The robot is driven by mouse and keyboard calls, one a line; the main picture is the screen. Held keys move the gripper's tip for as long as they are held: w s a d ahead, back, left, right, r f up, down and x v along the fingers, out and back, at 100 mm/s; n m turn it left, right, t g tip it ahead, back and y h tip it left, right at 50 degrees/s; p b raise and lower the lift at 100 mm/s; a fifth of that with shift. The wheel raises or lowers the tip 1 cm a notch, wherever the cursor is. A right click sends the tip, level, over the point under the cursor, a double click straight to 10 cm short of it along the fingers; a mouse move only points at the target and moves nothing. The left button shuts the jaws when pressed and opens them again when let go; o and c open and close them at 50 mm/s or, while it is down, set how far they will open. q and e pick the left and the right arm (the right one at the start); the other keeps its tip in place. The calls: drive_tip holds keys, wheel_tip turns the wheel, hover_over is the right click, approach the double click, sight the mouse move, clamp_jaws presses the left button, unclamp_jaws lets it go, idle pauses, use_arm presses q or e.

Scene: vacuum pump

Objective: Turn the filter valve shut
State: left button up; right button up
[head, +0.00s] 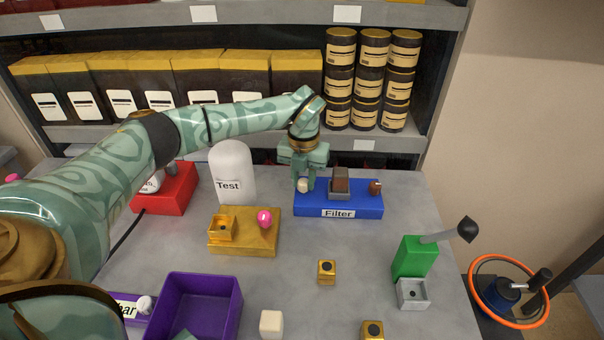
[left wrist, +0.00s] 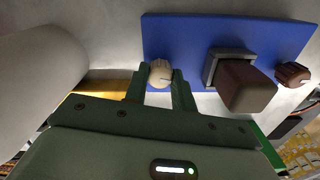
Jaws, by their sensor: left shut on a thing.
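The blue Filter base (head: 365,209) stands near the back of the table. A cream knob (head: 303,185) is at its left end, a brown block in a grey frame (head: 340,181) in the middle, and a brown knob (head: 375,187) at its right end. My left gripper (head: 304,181) comes down over the left end and is shut on the cream knob. In the left wrist view, the cream knob (left wrist: 160,73) sits between the two fingertips (left wrist: 161,80). I cannot tell from the labels which knob is the valve. My right gripper is not seen.
A white Test bell (head: 232,172) stands left of the Filter base, close to my left arm. A yellow base (head: 262,243), red base (head: 164,200), purple bin (head: 236,312) and green lever block (head: 413,258) stand around. Small cubes lie near the front.

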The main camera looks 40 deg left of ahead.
use_arm(q)
drive_tip(key=m+p, duration=0.2)
drive_tip(key=m, duration=0.1)
drive_tip(key=shift+r+m+p, duration=0.25)
drive_tip(key=shift+m+p, duration=0.05)
drive_tip(key=shift+p, duration=0.1)
drive_tip(key=m+p, duration=0.2)
drive_tip(key=m, duration=0.1)
drive_tip(key=shift+f+m, duration=0.1)
drive_tip(key=shift+m, duration=0.2)
drive_tip(key=m+p, duration=0.1)
drive_tip(key=m, duration=0.2)
drive_tip(key=shift+m, duration=0.4)
drive_tip(key=shift+f+m+p, duration=0.1)
drive_tip(key=shift+m+p, duration=0.35)
drive_tip(key=shift+m, duration=1.65)
drive_tip(key=o, duration=1)
